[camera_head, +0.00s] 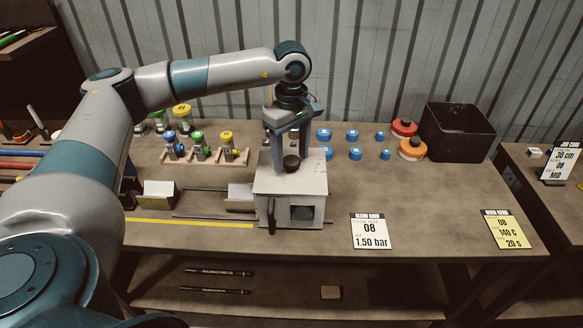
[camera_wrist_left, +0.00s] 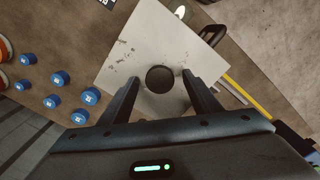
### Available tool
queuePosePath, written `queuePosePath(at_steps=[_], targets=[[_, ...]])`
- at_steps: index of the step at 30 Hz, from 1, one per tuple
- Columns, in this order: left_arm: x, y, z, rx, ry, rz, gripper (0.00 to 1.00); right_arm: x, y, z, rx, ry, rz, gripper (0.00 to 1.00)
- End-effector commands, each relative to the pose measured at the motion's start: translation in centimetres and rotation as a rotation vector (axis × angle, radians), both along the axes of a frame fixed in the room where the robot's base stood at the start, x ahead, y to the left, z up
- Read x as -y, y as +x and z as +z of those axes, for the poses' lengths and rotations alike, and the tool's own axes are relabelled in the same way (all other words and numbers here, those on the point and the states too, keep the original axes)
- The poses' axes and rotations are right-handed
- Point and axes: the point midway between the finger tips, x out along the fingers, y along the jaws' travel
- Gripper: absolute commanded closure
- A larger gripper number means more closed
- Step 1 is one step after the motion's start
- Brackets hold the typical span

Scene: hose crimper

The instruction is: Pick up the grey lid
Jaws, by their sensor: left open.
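The grey lid (camera_head: 312,180) looks like the pale, scuffed top of a box-shaped unit at the middle of the bench. It also shows in the left wrist view (camera_wrist_left: 150,40) as a tilted square plate. A dark round knob (camera_head: 291,164) stands on it and shows between my fingers in the left wrist view (camera_wrist_left: 160,79). My left gripper (camera_head: 290,158) points down over the lid, open, with a finger on either side of the knob. I see no finger touching the knob, and cannot tell the exact height. My right gripper is not in view.
Several blue caps (camera_head: 352,135) lie right of the unit, near orange-rimmed rolls (camera_head: 412,149) and a black bin (camera_head: 457,131). A rack of coloured fittings (camera_head: 205,154) stands to the left. A white card (camera_head: 370,231) lies in front. The bench's front right is mostly clear.

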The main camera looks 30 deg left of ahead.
Motion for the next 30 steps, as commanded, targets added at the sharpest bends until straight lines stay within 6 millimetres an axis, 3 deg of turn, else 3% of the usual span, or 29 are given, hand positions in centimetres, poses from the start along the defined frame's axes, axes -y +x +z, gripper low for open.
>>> queuePosePath(at_steps=[2, 8, 9, 22, 30], targets=[[0.0, 0.0, 0.0, 0.000, 0.000, 0.000, 0.43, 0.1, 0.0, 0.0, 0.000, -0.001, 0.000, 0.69], [0.0, 0.0, 0.0, 0.000, 0.000, 0.000, 0.91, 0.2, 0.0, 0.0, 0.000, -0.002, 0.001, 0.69], [0.0, 0.0, 0.0, 0.000, 0.000, 0.000, 0.93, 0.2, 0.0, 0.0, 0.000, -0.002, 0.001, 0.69], [0.1, 0.1, 0.7, 0.003, -0.002, 0.000, 0.93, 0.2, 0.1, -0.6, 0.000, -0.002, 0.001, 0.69], [0.4, 0.0, 4.1, 0.005, -0.001, -0.004, 0.93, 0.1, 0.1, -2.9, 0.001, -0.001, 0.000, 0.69]])
